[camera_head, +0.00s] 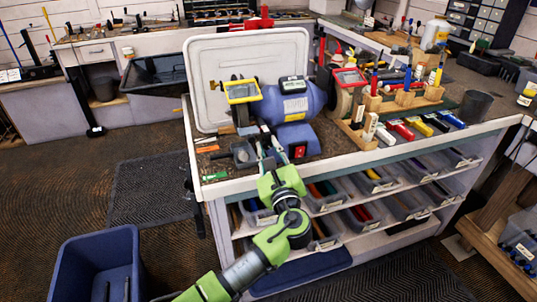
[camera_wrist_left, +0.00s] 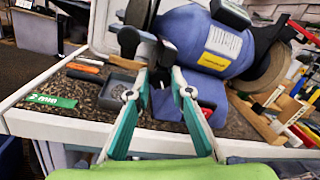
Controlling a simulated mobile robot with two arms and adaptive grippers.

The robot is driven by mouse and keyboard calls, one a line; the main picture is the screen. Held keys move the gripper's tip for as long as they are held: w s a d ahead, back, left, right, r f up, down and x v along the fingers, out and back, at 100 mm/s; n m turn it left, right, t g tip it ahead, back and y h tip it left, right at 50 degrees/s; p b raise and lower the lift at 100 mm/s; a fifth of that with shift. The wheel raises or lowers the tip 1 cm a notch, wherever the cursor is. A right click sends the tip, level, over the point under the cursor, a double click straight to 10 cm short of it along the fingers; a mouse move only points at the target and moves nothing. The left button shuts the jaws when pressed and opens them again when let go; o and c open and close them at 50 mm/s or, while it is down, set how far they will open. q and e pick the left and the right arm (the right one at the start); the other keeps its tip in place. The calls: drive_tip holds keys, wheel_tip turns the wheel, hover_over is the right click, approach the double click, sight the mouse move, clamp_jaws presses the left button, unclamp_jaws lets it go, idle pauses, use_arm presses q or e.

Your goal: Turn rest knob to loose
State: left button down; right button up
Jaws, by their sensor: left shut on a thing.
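The blue bench grinder (camera_head: 290,100) stands on the bench, and it also fills the upper middle of the left wrist view (camera_wrist_left: 205,45). A black rest knob (camera_wrist_left: 163,55) shows at the grinder's front left in the left wrist view. My left gripper (camera_wrist_left: 161,76) has a finger on each side of it and is shut on it. In the head view, my left gripper (camera_head: 269,156) reaches up to the grinder's front from below, and the knob is too small and hidden to make out. Which way the knob is turned cannot be told. My right gripper is not in view.
A grey tray (camera_head: 241,154) sits just left of the gripper. A green label (camera_wrist_left: 50,100) lies near the bench's front edge (camera_head: 360,158). A red switch (camera_head: 299,151) is close on the right. Wooden tool holders (camera_head: 405,97) and coloured grips stand farther right. A pale panel (camera_head: 215,75) stands behind.

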use_arm(q)
drive_tip(key=shift+n, duration=0.4)
drive_tip(key=c, duration=1.8)
unclamp_jaws()
drive_tip(key=shift+s, duration=0.1)
drive_tip(key=v, duration=1.2)
